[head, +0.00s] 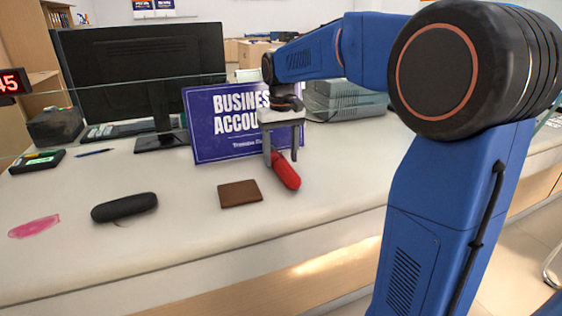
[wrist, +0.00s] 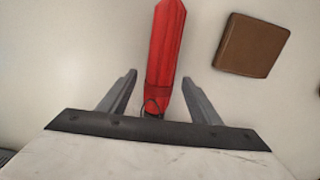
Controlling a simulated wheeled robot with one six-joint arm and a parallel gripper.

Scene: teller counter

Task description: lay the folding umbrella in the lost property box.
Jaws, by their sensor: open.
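The red folding umbrella (head: 285,171) lies on the counter in front of the blue sign. My gripper (head: 283,155) is above its far end, pointing down. In the wrist view the umbrella (wrist: 165,60) runs between the two open fingers of my gripper (wrist: 165,85), with its strap end near the gripper's base. The fingers stand on either side of it, apart from it. I cannot make out a lost property box in either view.
A brown wallet (head: 240,193) lies just left of the umbrella. A dark glasses case (head: 124,207) and a pink item (head: 34,226) lie farther left. The "Business Account" sign (head: 225,125) stands close behind the gripper, with a monitor (head: 140,70) behind. The counter front is clear.

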